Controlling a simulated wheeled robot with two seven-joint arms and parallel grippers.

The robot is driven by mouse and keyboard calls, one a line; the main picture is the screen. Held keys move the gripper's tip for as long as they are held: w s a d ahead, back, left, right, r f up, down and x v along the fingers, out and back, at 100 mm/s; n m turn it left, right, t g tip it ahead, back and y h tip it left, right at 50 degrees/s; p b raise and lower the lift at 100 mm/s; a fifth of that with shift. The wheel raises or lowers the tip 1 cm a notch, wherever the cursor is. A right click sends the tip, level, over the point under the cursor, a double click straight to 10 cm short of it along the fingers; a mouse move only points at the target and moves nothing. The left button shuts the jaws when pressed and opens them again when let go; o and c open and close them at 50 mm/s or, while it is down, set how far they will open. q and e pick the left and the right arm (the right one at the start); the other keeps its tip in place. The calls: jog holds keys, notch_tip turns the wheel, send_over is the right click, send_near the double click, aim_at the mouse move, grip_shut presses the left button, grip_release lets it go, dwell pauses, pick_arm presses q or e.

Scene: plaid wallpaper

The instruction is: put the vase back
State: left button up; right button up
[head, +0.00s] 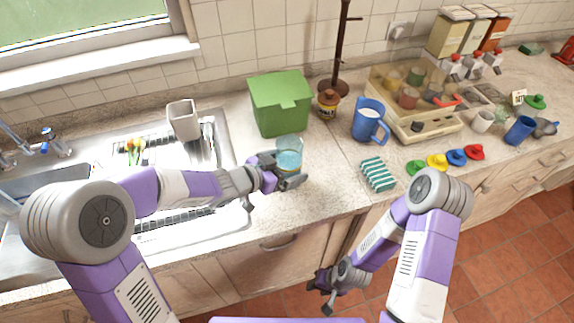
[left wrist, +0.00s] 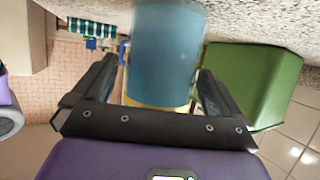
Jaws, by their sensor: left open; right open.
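A translucent blue glass vessel (head: 289,150), which looks like the vase, stands upright on the counter in front of the green box. In the left wrist view the blue vessel (left wrist: 166,50) fills the space between the fingers and has a yellowish band at one end. My left gripper (head: 289,177) is open, with its fingers on either side of the vessel; I cannot tell whether they touch it. It also shows in the left wrist view (left wrist: 160,80). My right gripper (head: 325,292) is open and empty, low in front of the counter.
A green lidded box (head: 281,103) stands close behind the vessel. A pale square container (head: 184,120) and flowers (head: 135,150) are at the sink (head: 215,140). The counter front is mostly clear.

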pick_arm(q)
jog(key=p+v, duration=0.4)
jog(key=v, duration=0.7)
jog(key=shift+s+a, duration=0.25)
